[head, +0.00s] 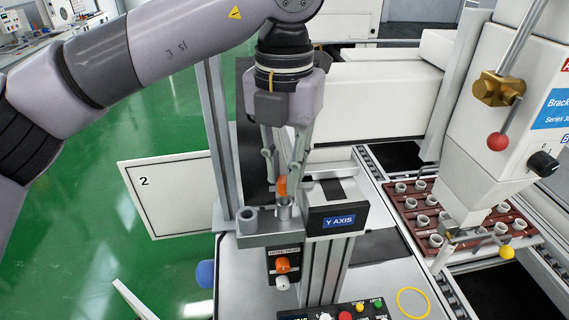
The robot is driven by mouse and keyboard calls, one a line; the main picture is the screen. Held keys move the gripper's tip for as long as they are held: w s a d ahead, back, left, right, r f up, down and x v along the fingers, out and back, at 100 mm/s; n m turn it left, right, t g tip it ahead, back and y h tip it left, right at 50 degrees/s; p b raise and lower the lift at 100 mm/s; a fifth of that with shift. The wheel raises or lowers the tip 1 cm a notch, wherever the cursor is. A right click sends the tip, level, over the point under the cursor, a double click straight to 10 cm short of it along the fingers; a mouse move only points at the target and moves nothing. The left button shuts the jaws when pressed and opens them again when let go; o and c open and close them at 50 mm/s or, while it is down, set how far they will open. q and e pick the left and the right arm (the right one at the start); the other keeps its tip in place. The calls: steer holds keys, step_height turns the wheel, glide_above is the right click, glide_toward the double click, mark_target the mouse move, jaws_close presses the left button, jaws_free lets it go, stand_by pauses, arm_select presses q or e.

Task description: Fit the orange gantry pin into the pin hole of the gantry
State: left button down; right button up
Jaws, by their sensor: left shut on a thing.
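My left gripper (284,180) comes down from above, its fingers shut on the orange gantry pin (281,187). Only a small orange part of the pin shows between the fingers. The pin is right above a grey metal collar (284,213) on the gantry bracket (268,239), next to the "Y AXIS" plate (338,222). I cannot tell whether the pin's lower end is inside the collar or just over it. A second grey round fitting (247,220) stands to the left on the same bracket. My right gripper is not in view.
A small panel with an orange knob (282,265) hangs below the bracket. A control panel with coloured buttons (345,314) is at the bottom. A white sign "2" (170,192) stands left. A brown tray of pots (408,215) sits right, under a white machine head.

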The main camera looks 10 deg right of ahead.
arm_select(q)
steer(key=shift+f+b, duration=0.35)
steer(key=shift+f, duration=0.15)
steer(key=shift+r, duration=0.25)
steer(key=shift+r+p, duration=0.65)
steer(key=shift+r, duration=0.1)
stand_by(1.2)
steer(key=shift+f+b, duration=1)
steer(key=shift+b, duration=0.05)
steer(key=c, duration=1.4)
jaws_free()
steer(key=shift+c, duration=0.2)
